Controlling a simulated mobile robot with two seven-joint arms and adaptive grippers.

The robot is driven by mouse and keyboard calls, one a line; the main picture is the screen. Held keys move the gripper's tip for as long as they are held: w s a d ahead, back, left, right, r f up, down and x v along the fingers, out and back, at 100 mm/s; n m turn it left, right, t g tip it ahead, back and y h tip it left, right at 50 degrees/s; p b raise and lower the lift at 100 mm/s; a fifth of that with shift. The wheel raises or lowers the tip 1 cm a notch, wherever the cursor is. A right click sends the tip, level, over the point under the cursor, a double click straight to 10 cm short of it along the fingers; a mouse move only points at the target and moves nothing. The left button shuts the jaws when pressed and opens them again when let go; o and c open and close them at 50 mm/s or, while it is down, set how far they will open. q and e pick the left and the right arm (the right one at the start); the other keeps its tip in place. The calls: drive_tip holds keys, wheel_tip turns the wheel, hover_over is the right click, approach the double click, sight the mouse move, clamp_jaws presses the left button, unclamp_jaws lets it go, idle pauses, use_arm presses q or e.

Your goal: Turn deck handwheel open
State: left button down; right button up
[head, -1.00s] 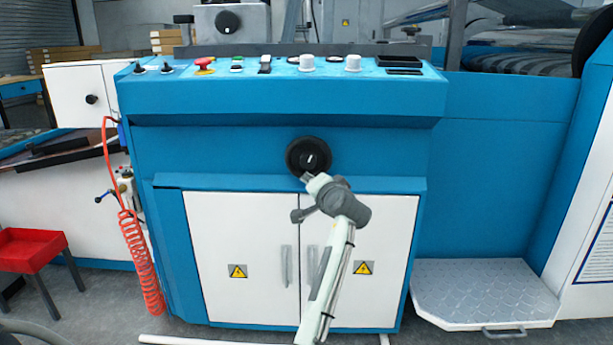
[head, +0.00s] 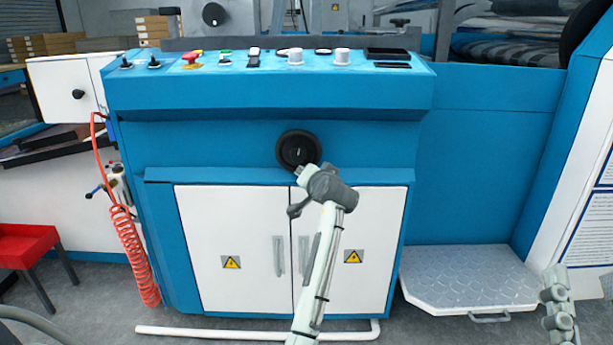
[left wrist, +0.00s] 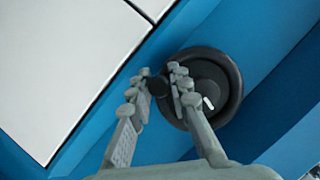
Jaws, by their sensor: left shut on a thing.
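The black round handwheel (head: 287,150) is on the sloping blue front of the machine, above two white cabinet doors. It has a small white mark on its hub. My left gripper (head: 301,171) is at the wheel's lower edge. In the left wrist view, the handwheel (left wrist: 222,72) lies right of centre, and the left gripper (left wrist: 159,74) has its fingers on both sides of a small black handle knob (left wrist: 160,86) at the wheel's rim. The fingers hide part of the wheel. My right gripper (head: 558,302) shows partly at the lower right, away from the wheel.
A control panel (head: 225,72) with a red button and white knobs tops the machine. A metal step (head: 465,278) stands at the right. An orange coiled hose (head: 130,255) hangs at the left, near a red tray (head: 25,245). A white pipe (head: 220,332) lies on the floor.

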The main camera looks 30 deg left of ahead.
use_arm(q)
drive_tip(key=c, duration=1.7)
unclamp_jaws()
drive_tip(key=v, duration=0.7)
drive_tip(key=shift+d, duration=0.25)
drive_tip(key=shift+s, duration=0.2)
